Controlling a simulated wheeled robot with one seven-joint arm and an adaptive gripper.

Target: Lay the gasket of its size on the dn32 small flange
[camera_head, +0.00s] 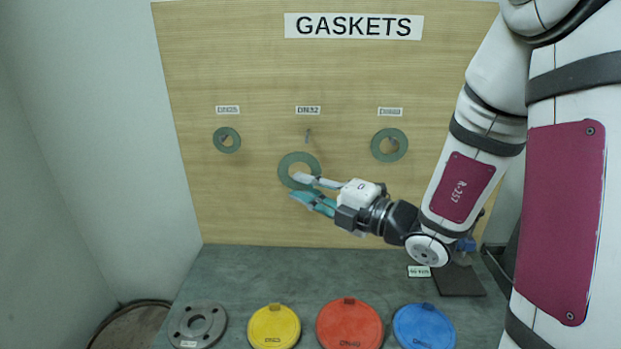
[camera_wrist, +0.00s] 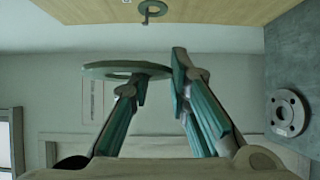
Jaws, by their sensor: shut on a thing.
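My gripper (camera_head: 299,187) is shut on a green ring gasket (camera_head: 286,164) and holds it in front of the board, just below the empty DN32 peg (camera_head: 308,136). In the wrist view the fingers (camera_wrist: 160,80) pinch the right rim of the gasket (camera_wrist: 100,70), which extends to their left. A grey bolted flange (camera_head: 181,327) lies on the bench at the front left; its label is too small to read. It also shows at the right edge of the wrist view (camera_wrist: 289,128).
Other green gaskets hang on the board, one left under DN25 (camera_head: 219,145) and one right (camera_head: 378,150). Yellow (camera_head: 274,322), red (camera_head: 349,320) and blue (camera_head: 424,323) discs lie along the bench front. A dark plate (camera_head: 459,284) lies at right. The bench middle is clear.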

